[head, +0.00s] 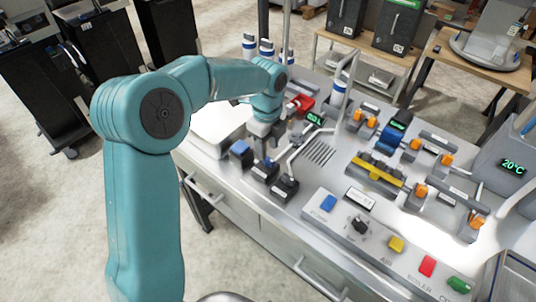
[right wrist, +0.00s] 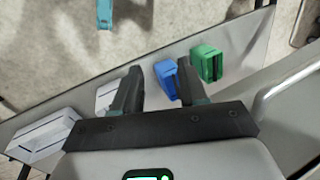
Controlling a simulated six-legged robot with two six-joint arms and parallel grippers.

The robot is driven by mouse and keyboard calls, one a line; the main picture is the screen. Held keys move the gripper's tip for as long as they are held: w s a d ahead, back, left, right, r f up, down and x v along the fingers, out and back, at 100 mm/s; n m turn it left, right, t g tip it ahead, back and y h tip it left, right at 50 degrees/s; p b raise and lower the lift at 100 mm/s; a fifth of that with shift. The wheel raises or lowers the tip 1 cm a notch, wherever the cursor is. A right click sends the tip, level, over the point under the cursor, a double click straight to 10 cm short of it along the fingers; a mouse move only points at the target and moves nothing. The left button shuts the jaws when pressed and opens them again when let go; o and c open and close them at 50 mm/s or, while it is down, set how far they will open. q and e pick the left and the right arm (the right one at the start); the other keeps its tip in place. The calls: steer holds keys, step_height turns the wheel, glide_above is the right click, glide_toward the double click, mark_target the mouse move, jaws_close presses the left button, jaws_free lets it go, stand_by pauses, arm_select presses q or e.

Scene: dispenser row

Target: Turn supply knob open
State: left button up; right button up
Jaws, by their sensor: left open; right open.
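I cannot tell for certain which control is the supply knob. A black knob (head: 360,225) sits on the sloped front panel, between a blue button (head: 328,203) and a yellow button (head: 396,244). A red handle (head: 301,103) is at the back of the bench, partly behind my left arm. My left gripper (head: 265,147) points down over the left part of the bench, near a row of small black-based blocks; its fingertips are small and partly hidden. My right gripper (right wrist: 158,85) is open and empty in the right wrist view.
A blue block (right wrist: 167,78) and a green block (right wrist: 207,63) lie beyond the right fingers; a white block (right wrist: 42,136) is at left. Orange-knobbed valves (head: 446,158) and a yellow bar (head: 377,178) fill the bench's right. A bent metal pipe (head: 302,145) stands near the left gripper.

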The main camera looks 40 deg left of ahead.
mark_target(268, 158)
arm_select(q)
step_height(268, 158, down, 4)
steer(key=shift+d+r, duration=0.1)
steer(key=shift+d, duration=0.05)
steer(key=shift+w+f, duration=0.15)
steer(key=shift+f, duration=0.3)
steer(key=shift+s+r, duration=0.15)
steer(key=shift+s, duration=0.1)
steer(key=shift+w, duration=0.2)
jaws_close()
